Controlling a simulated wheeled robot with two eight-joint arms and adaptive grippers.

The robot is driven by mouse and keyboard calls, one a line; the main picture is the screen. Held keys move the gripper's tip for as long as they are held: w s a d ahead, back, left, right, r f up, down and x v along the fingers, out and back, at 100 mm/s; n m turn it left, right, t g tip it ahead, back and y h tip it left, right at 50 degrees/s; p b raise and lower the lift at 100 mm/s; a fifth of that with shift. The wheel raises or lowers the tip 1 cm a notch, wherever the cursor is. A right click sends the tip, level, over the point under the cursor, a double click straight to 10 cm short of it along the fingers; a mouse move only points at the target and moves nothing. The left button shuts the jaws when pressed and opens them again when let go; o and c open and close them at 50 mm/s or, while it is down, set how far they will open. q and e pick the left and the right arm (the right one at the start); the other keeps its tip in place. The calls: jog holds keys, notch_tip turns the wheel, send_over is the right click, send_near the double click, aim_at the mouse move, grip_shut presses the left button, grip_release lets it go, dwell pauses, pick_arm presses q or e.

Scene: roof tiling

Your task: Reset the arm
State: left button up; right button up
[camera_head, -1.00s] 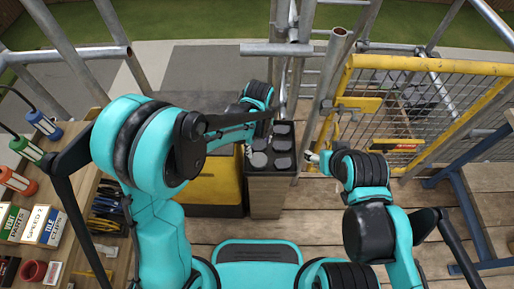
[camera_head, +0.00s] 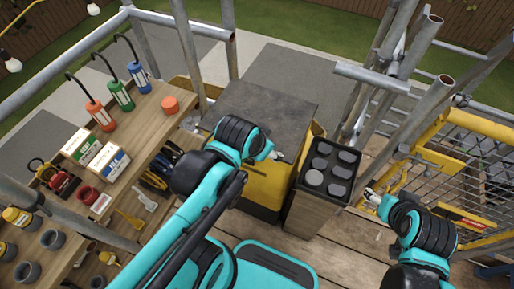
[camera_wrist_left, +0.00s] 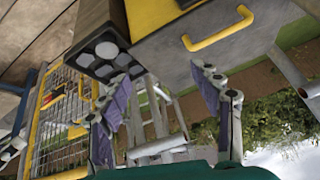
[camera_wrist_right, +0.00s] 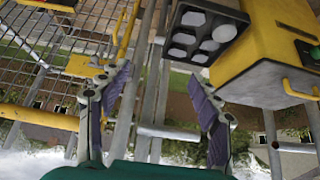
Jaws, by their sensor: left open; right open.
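My left arm comes in from the left in the head view, and its gripper (camera_head: 274,154) is in front of the yellow cabinet. In the left wrist view the left gripper (camera_wrist_left: 168,108) has its fingers wide apart with nothing between them. My right gripper (camera_head: 372,196) is right of the black compartment tray in the head view. In the right wrist view the right gripper (camera_wrist_right: 157,108) is open and empty. Neither gripper touches anything that I can see.
Scaffold poles and a yellow gate (camera_head: 470,125) are right.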

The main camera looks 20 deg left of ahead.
pick_arm(q)
jog(key=s+n, duration=0.1)
jog(key=a+n+t, duration=0.1)
jog(key=n, duration=0.1)
jog(key=shift+s+a+n, duration=0.3)
jog(key=shift+s, duration=0.1)
